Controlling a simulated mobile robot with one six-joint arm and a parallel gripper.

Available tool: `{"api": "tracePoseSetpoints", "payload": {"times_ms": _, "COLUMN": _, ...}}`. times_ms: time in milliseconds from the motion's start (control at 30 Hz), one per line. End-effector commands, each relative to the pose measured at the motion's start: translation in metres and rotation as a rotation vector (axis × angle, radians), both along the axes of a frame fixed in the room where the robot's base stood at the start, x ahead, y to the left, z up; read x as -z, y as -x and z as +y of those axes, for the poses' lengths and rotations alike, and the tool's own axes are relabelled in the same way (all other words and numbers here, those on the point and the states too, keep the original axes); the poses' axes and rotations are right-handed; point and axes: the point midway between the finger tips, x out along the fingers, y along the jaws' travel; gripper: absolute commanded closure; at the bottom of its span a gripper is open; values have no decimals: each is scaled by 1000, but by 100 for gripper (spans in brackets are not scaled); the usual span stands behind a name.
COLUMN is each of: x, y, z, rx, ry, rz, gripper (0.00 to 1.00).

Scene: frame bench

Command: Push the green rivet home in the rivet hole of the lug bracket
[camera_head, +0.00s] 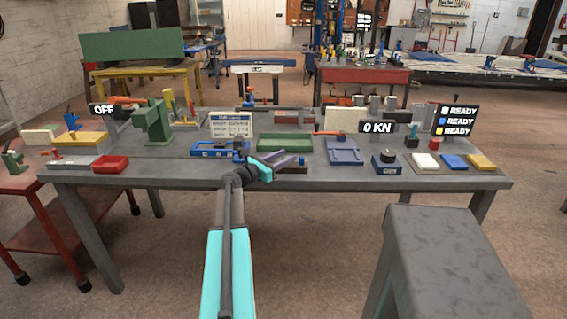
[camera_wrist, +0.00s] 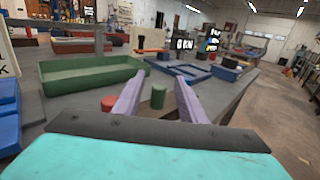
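My gripper (camera_wrist: 160,80) is open, its two purple fingers spread apart in the wrist view. A short green cylinder (camera_wrist: 158,97), apparently the green rivet, stands upright between the fingers in that picture, with gaps on both sides. I cannot tell whether it is between the fingertips or below them. A similar red cylinder (camera_wrist: 108,103) stands just left of the left finger. In the head view my gripper (camera_head: 288,159) is over the front middle of the bench. I cannot make out the rivet there. I cannot clearly identify the lug bracket or its rivet hole.
A green tray (camera_head: 285,142) lies behind my gripper and a blue fixture (camera_head: 210,149) to its left. A blue tray (camera_head: 345,151) and a dark-knobbed device (camera_head: 387,163) are to the right. A red tray (camera_head: 110,164) is at far left. A grey column (camera_head: 440,245) stands in front.

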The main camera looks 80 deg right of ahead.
Motion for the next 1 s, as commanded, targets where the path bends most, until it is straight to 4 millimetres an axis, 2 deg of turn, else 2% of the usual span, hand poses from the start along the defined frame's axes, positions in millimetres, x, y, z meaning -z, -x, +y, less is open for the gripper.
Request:
{"api": "tracePoseSetpoints", "payload": {"times_ms": 467, "x": 0, "y": 0, "z": 1, "rx": 0, "ry": 0, "rz": 0, "gripper": 62}}
{"api": "tracePoseSetpoints", "payload": {"times_ms": 600, "x": 0, "y": 0, "z": 1, "rx": 0, "ry": 0, "rz": 0, "gripper": 86}}
{"api": "tracePoseSetpoints", "payload": {"times_ms": 700, "x": 0, "y": -1, "z": 0, "rx": 0, "ry": 0, "rz": 0, "gripper": 100}}
{"api": "tracePoseSetpoints", "payload": {"times_ms": 1000, "x": 0, "y": -1, "z": 1, "rx": 0, "ry": 0, "rz": 0, "gripper": 100}}
